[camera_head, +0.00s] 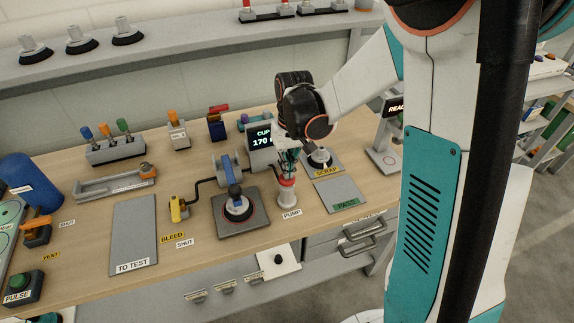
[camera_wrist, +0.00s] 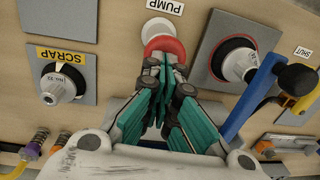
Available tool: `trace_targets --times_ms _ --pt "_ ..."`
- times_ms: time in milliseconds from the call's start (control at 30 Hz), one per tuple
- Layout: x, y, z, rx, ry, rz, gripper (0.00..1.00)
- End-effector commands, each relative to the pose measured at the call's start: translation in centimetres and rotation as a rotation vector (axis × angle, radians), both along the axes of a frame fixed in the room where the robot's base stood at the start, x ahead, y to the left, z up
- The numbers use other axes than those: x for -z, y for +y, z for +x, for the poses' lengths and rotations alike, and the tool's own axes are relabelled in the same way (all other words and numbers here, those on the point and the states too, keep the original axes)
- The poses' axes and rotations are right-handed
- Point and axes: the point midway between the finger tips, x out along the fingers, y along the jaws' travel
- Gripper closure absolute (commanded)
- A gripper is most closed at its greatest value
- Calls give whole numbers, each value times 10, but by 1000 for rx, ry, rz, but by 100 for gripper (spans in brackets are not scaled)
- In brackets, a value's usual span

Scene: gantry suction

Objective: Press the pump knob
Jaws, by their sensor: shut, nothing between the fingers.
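The pump is a white cylinder (camera_head: 288,198) with a red knob (camera_head: 286,180) on top, standing behind the "PUMP" label (camera_head: 292,213) on the bench. My gripper (camera_head: 287,168) is shut and empty, pointing down with its fingertips at the knob. In the wrist view the teal and dark fingers (camera_wrist: 163,62) overlap the red knob (camera_wrist: 162,44), hiding part of it. The white pump base (camera_wrist: 159,27) shows beyond it. The fingertips look to be at or just over the knob top; I cannot tell whether they press it.
A suction cup on a grey plate (camera_head: 258,223) with a blue lever stands just left of the pump. A "CUP" display (camera_head: 263,138) is behind. The scrap plate (camera_head: 315,174) with a cup and the pass plate (camera_head: 345,198) lie to the right. The to-test plate (camera_head: 134,230) is left.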

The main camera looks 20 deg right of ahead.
Motion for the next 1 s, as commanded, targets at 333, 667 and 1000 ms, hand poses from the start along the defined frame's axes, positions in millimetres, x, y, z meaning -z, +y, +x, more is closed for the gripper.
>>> trace_targets --times_ms 333,667,1000 --pt "-7 0 0 0 2 0 100" --pt "-66 -1 5 0 1 0 100" --pt "-127 -6 6 0 1 0 100"
